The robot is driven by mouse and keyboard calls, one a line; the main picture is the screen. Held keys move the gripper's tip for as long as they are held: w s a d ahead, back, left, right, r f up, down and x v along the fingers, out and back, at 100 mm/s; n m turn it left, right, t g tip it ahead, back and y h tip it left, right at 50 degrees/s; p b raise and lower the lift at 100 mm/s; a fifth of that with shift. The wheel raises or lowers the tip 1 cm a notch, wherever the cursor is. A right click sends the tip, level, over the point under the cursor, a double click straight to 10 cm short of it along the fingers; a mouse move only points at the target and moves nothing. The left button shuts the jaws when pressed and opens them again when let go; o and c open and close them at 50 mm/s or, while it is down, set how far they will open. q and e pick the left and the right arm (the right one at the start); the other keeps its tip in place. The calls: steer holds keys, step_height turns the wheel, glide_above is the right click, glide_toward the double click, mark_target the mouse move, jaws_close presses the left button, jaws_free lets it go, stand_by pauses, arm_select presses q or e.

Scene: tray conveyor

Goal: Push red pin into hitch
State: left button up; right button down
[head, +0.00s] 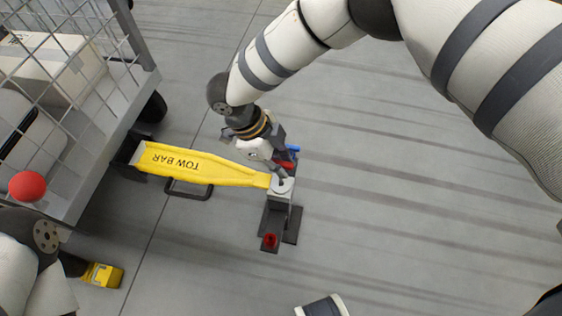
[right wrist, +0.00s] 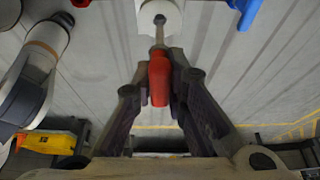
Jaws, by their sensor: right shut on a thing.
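My right gripper (head: 280,168) is above the far end of the yellow tow bar (head: 200,167), shut on the red pin (head: 284,165). In the right wrist view its fingers (right wrist: 160,68) close around the red handle of the pin (right wrist: 159,82).
A wire cage cart (head: 100,150) stands at the left, joined to the tow bar. A yellow block (head: 102,274) is at the lower left. A blue part (head: 293,148) and a red part (head: 269,241) flank the hitch. The grey floor to the right is clear.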

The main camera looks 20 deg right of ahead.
mark_target(280, 181)
steer(key=shift+f+b, duration=1.55)
steer(key=shift+f, duration=1.35)
steer(key=c, duration=1.5)
jaws_free()
steer(key=shift+c, duration=0.2)
steer(key=shift+r, duration=0.15)
steer(key=v, duration=1.1)
steer(key=shift+a+r, duration=0.15)
steer(key=shift+r, duration=0.2)
steer(key=shift+w, duration=0.15)
